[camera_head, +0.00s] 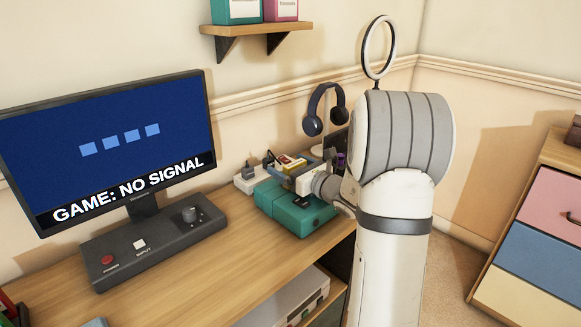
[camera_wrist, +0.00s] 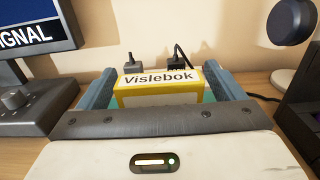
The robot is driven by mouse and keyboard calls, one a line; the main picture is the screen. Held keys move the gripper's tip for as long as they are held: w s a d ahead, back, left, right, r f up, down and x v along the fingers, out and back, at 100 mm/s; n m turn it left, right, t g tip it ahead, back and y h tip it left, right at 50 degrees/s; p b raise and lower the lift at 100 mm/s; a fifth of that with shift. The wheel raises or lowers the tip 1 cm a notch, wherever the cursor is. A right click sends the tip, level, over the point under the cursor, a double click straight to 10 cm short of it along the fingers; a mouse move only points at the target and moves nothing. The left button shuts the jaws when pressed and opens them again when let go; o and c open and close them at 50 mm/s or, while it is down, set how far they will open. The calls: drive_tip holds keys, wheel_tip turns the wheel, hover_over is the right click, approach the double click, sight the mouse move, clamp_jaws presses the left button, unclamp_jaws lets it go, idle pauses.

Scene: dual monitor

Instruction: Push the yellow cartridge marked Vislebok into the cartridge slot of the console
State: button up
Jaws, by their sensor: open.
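The yellow cartridge (camera_wrist: 158,92) marked Vislebok stands in the middle of the wrist view, its label facing me. In the head view its yellow and red top (camera_head: 291,161) shows just beyond my gripper (camera_head: 305,180). In the wrist view my gripper (camera_wrist: 160,70) is open, with one blue-grey finger on each side of the cartridge. Gaps show between fingers and cartridge. The teal console (camera_head: 290,212) sits on the desk under my gripper.
A monitor (camera_head: 110,140) reads "GAME: NO SIGNAL" above a dark control panel (camera_head: 150,240) with a knob and buttons. A white power strip (camera_head: 248,180) with plugs lies behind the console. Headphones (camera_head: 325,110) hang on a stand at the back. The desk front (camera_head: 215,260) is clear.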

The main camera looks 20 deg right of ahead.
drive_tip(key=p+v, duration=0.1)
drive_tip(key=v, duration=0.7)
drive_tip(key=shift+a, duration=0.1)
idle(0.4)
